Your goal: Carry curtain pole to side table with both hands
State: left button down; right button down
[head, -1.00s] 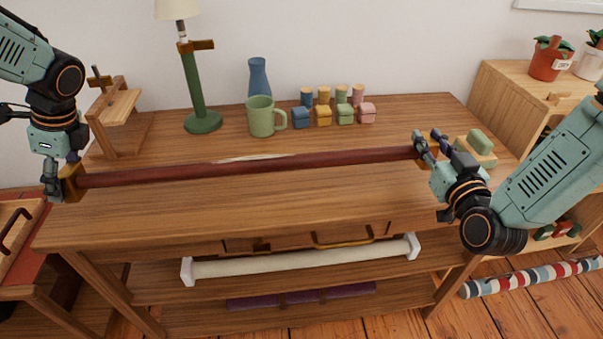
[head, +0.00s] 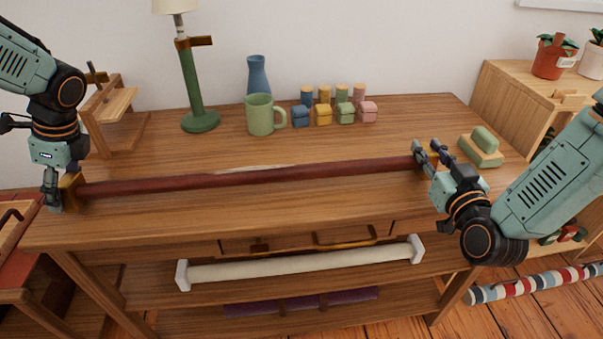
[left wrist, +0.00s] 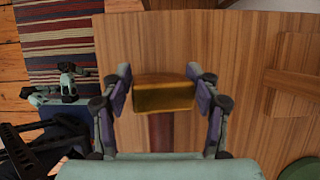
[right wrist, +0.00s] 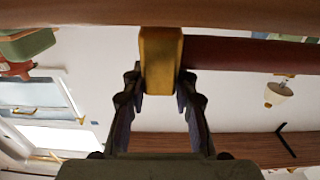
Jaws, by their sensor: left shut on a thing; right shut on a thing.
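The curtain pole (head: 250,178) is a long dark red rod with brass-coloured block ends, level over the wooden table (head: 350,215) near its front edge. I cannot tell whether it touches the top. My left gripper (head: 62,191) is shut on its left end block, which shows between the fingers in the left wrist view (left wrist: 163,95). My right gripper (head: 427,160) is shut on the right end block, seen in the right wrist view (right wrist: 160,58) with the red rod running right. My right fingers mostly hide that end in the head view.
A small wooden stand (head: 110,110) is at left. A white roller (head: 300,266) lies below. The middle tabletop is clear.

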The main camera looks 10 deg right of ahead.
pick_arm(q)
jog(key=shift+f, duration=0.15)
pick_arm(e)
jog(key=shift+d+f, duration=0.1)
jog(key=shift+f, duration=0.1)
pick_arm(q)
jog(key=c, duration=0.8)
grip_release()
jog(key=shift+f, duration=0.1)
pick_arm(e)
jog(key=c, duration=1.5)
grip_release()
jog(key=shift+f, duration=0.15)
pick_arm(q)
jog(key=o, duration=0.3)
pick_arm(e)
jog(key=o, duration=0.3)
pick_arm(q)
jog(key=shift+o, duration=0.8)
pick_arm(e)
jog(key=shift+o, duration=0.7)
jog(key=shift+s, duration=0.1)
jog(key=s, duration=0.5)
jog(key=shift+s, duration=0.3)
pick_arm(q)
jog(key=v, duration=1.2)
pick_arm(e)
jog(key=shift+s, duration=0.9)
